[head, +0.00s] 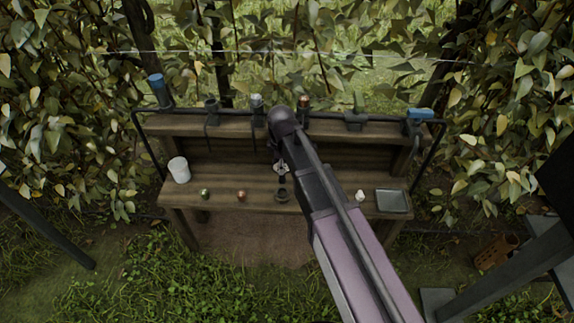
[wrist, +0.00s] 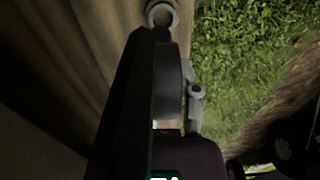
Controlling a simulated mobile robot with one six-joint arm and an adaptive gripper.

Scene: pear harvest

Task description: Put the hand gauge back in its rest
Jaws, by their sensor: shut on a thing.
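My gripper (head: 281,170) hangs over the front part of the wooden bench, partly hidden by my own arm in the head view. It is shut on a dark, slim thing with a grey ring at its end, which seems to be the hand gauge (head: 282,196). In the wrist view the ring of the hand gauge (wrist: 162,15) shows at the top, beyond the dark fingers. Dark holders, one at the left (head: 211,108) and one at the right (head: 355,119), sit on the back shelf. I cannot tell which holder is the gauge's rest.
The bench (head: 225,178) carries a white cup (head: 179,169), a green fruit (head: 205,194), a brownish fruit (head: 241,196), a small pale item (head: 360,195) and a grey tray (head: 392,201). A blue-topped item (head: 157,88) and a blue tool (head: 420,114) stand at the shelf's ends.

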